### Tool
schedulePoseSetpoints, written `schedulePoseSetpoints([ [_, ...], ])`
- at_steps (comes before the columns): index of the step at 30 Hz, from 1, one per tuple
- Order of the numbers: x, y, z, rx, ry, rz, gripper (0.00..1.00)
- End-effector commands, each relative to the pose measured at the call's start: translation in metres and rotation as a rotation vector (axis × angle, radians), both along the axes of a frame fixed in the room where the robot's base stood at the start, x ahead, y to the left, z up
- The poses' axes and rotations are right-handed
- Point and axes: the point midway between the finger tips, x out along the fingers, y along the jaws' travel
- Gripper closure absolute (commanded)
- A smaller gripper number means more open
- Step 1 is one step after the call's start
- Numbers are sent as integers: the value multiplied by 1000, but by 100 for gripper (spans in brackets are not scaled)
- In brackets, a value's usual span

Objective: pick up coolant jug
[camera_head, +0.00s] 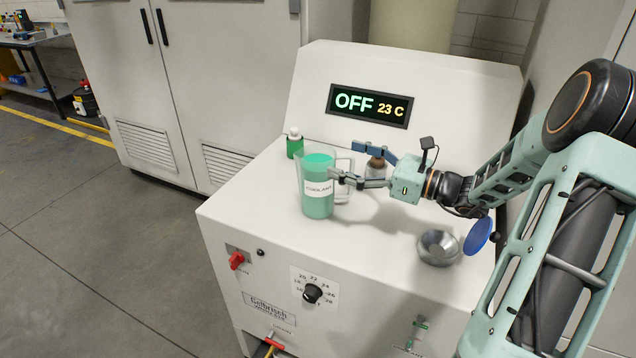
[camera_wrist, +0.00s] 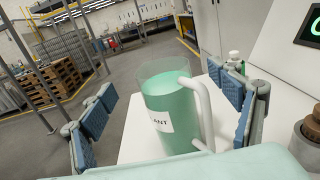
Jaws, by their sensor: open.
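The coolant jug (camera_head: 317,196) is a clear pitcher of green liquid with a white label. It stands upright on the white machine top (camera_head: 262,200), its handle towards the right. It also shows in the wrist view (camera_wrist: 165,95), with its white handle (camera_wrist: 199,108) turned towards my camera and right. My gripper (camera_head: 343,178) is at the jug's right side, level with the handle. In the wrist view my gripper (camera_wrist: 165,118) is open, with one blue-padded finger on each side of the jug. Whether a pad touches the jug I cannot tell.
A green bottle with a white cap (camera_head: 294,143) stands behind the jug. A brown-topped container (camera_head: 375,165) stands behind my gripper. A metal bowl (camera_head: 438,248) sits at the front right. The display panel (camera_head: 370,105) reads OFF 23 C. The machine top's front left is clear.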

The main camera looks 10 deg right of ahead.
Motion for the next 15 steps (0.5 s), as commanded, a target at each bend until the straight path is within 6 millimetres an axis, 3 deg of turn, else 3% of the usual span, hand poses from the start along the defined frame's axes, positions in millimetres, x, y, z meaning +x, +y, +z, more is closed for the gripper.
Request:
schedulePoseSetpoints([
  [3, 0, 0, -27, 2, 4, 0, 17],
  [9, 0, 0, -57, -1, 2, 1, 17],
  [15, 8, 11, -55, -4, 1, 2, 17],
])
